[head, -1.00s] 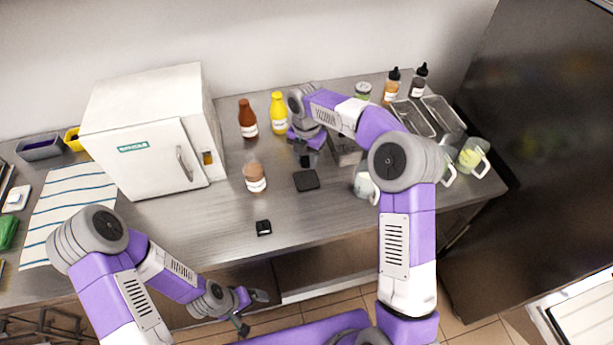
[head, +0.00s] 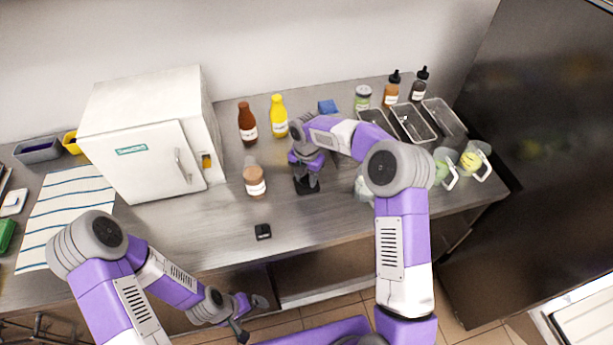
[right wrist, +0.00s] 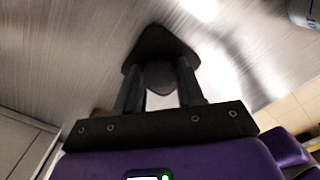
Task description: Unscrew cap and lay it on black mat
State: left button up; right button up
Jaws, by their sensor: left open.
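A brown bottle (head: 254,180) with a white label stands upright on the steel counter. The black mat (head: 306,188) lies to its right, partly covered by my right gripper (head: 308,184) in the head view. In the right wrist view the dark mat (right wrist: 158,38) lies just beyond my fingertips (right wrist: 160,82). A round grey cap (right wrist: 160,76) sits between the two fingers, which appear to touch its sides. Whether the cap touches the mat I cannot tell. My left gripper (head: 252,319) is open and empty, in front of the counter edge.
A small black object (head: 263,231) lies near the counter's front edge. A red-brown bottle (head: 247,124) and a yellow bottle (head: 278,116) stand behind. A white box (head: 150,140) is at left, steel trays (head: 413,123) and pitchers (head: 475,160) at right.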

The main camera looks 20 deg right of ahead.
aim_at(306, 180)
jog(key=o, duration=0.4)
notch_tip(306, 180, up, 12)
jog(key=p, duration=0.2)
jog(key=shift+r, duration=0.2)
